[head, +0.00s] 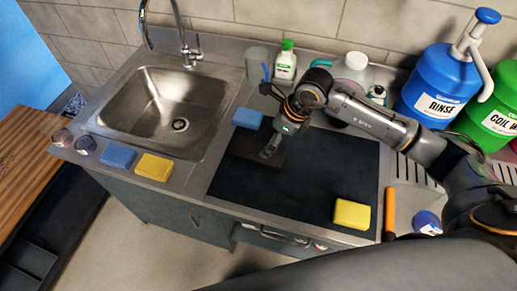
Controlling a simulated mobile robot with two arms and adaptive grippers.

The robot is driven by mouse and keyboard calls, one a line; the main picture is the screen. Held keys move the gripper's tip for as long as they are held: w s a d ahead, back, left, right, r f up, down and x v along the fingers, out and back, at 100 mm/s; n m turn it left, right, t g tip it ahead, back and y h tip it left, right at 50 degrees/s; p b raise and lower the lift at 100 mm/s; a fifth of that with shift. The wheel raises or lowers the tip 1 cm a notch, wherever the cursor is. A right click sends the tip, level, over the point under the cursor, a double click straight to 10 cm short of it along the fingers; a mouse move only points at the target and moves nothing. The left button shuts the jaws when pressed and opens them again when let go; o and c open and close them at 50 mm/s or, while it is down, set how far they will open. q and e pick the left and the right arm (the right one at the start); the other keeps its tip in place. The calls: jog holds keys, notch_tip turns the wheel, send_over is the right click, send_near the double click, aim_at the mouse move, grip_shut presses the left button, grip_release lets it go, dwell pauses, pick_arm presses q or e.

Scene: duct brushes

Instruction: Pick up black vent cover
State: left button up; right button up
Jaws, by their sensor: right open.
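The black vent cover (246,145) appears as a dark, flat rectangular piece at the back left of the black mat (315,185), beside the sink. My right gripper (267,152) points down at it, with its fingertips over or at the cover's middle. The right gripper is open, and I cannot tell whether it touches the cover. The gripper hides part of the cover. My left gripper is not in view.
A steel sink (205,75) lies to the left. Blue sponge (247,118) sits just behind the cover, yellow sponge (352,214) at the mat's front right. Bottles and a blue RINSE container (430,90) stand along the back. The mat's middle is clear.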

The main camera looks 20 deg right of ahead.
aim_at(258, 150)
jog(key=x, duration=0.3)
jog(key=shift+w+a+f, duration=0.1)
jog(key=shift+f, duration=0.1)
jog(key=p+x, duration=0.3)
jog(key=x, duration=0.1)
jog(key=shift+a+f, duration=0.25)
jog(key=shift+f, duration=0.35)
jog(key=shift+c, duration=0.9)
jog(key=c, duration=1.3)
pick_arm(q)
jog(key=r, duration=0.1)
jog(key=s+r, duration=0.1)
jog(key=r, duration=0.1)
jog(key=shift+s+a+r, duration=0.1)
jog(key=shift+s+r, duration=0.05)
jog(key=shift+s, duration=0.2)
